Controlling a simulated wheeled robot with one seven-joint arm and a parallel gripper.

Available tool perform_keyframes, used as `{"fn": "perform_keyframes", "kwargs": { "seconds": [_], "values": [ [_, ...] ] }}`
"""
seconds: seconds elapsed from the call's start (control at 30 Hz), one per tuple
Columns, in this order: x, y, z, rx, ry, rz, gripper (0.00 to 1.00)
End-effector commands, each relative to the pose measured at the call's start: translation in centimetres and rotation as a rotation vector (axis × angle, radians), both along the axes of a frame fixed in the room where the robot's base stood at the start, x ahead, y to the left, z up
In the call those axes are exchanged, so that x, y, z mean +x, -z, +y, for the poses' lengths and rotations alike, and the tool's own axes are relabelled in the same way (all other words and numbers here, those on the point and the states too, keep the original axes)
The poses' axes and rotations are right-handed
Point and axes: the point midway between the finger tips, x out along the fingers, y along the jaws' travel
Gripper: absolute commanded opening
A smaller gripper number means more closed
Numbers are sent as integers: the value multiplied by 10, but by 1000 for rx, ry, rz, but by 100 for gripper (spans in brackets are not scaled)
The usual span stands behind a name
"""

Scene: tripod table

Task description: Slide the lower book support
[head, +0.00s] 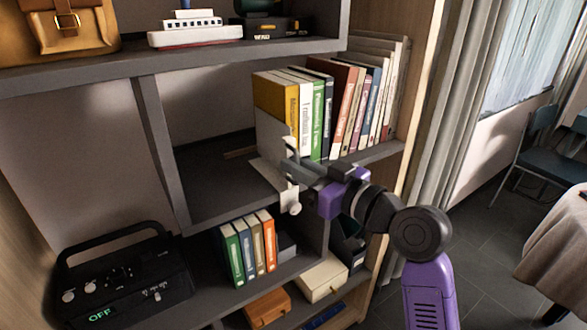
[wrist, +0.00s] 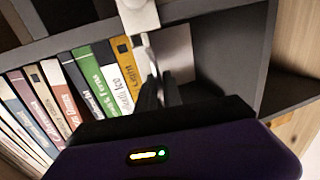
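The book support (head: 270,136) is a pale upright plate at the left end of the book row on the middle shelf, beside a yellow book (head: 276,95). Its pale foot (head: 268,174) lies on the shelf. In the wrist view the plate (wrist: 177,50) stands beside the yellow book (wrist: 127,48). My gripper (head: 286,166) is at the plate's front edge. Its dark fingers (wrist: 161,88) are close together, near that edge. I cannot tell whether they touch or grip it. A white rounded piece (head: 291,197) hangs at the shelf's front by my gripper.
Several books fill the shelf right of the support; the shelf left of it is mostly bare. A divider (head: 160,150) bounds that space. Below are a black radio (head: 125,275), several upright books (head: 248,248) and boxes. The shelf above holds a model ship (head: 188,30).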

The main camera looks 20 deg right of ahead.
Motion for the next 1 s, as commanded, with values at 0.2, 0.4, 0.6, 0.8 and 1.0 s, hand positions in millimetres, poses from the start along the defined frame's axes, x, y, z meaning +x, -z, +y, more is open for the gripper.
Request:
{"fn": "perform_keyframes", "kwargs": {
  "seconds": [0.2,0.4,0.6,0.8,1.0],
  "values": [
    [0,0,0,0,0,0,17],
    [-5,0,-3,0,1,-1,17],
    [-30,1,-18,0,3,-2,17],
    [-56,1,-32,0,2,-1,17],
    [-68,1,-38,0,0,0,17]
  ]
}}
